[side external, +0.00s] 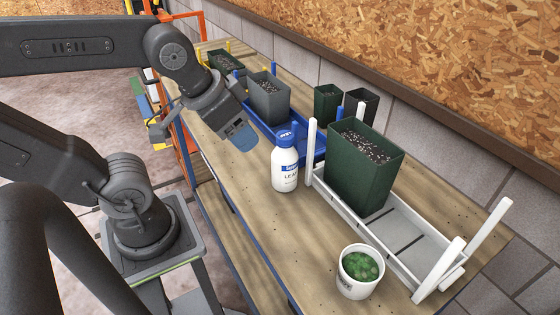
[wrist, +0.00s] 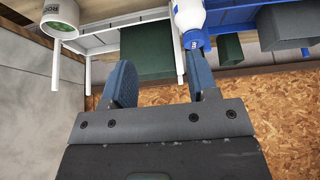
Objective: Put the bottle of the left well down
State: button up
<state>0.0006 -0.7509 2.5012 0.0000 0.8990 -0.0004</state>
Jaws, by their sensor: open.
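A white bottle (side external: 286,170) with a blue cap and label stands upright on the wooden table, beside the blue tray (side external: 262,130) and the white tray (side external: 330,200). Which well counts as the left one I cannot tell.
A dark green pot (side external: 362,170) with soil stands in the white tray, whose corner posts rise around it. A grey pot (side external: 268,98) stands in the blue tray. A white cup of green stuff (side external: 359,272) is at the front. The table's front-left strip is clear.

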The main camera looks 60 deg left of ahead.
jog(key=f+m+g+y, duration=0.1)
jog(key=m+g, duration=0.1)
jog(key=m, duration=0.1)
jog(key=m+y, duration=1.2)
jog(key=m, duration=0.6)
send_near(287, 138)
jog(key=shift+g, duration=0.3)
jog(key=x, duration=0.6)
jog(key=shift+a+r, duration=0.1)
jog(key=shift+r, duration=0.2)
jog(key=shift+f+x, duration=0.25)
jog(key=shift+x, duration=2.55)
jog(key=shift+w, duration=0.2)
jog(key=shift+c, duration=0.4)
grip_shut()
